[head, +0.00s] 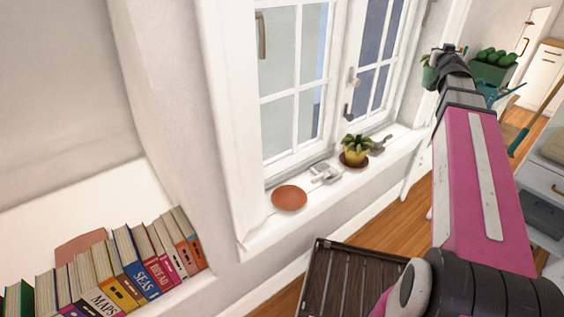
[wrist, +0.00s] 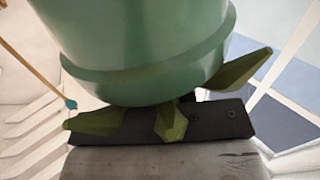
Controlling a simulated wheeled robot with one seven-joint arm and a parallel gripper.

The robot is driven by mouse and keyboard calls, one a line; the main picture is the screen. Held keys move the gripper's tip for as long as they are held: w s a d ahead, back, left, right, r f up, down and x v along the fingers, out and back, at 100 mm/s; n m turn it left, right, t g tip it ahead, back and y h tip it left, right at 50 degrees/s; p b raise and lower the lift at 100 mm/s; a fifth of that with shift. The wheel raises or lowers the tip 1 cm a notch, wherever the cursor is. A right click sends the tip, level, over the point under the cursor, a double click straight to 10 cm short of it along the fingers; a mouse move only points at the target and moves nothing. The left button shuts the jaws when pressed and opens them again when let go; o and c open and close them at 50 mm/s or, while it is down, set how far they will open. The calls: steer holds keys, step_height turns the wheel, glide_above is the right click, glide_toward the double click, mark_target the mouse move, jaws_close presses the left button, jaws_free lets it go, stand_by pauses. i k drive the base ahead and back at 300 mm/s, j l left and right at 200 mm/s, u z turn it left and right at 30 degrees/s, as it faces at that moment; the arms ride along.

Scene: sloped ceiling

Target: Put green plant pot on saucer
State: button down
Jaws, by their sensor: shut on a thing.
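An empty terracotta saucer (head: 289,198) lies flat on the white windowsill at its near left part. My gripper (head: 434,66) is raised in the upper right of the head view, to the right of the saucer and well apart from it. It is shut on the green plant pot (head: 429,76), which shows only as a small green part behind the gripper. In the wrist view the green pot (wrist: 145,45) fills the upper middle, with pointed green leaves around its lower edge. The dark gripper part (wrist: 160,125) lies just below it. The finger contact is hidden.
On the sill (head: 258,238), a yellow pot (head: 356,156) with a plant stands on a brown saucer, right of small grey items (head: 325,173). A trowel (head: 381,143) lies beyond. A slatted dark crate (head: 345,285) stands below. Books (head: 135,262) line the left ledge. A green planter (head: 493,70) is behind my arm.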

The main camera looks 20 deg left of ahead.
mark_target(289, 200)
steer(key=k+j, duration=1.7)
steer(key=j, duration=0.1)
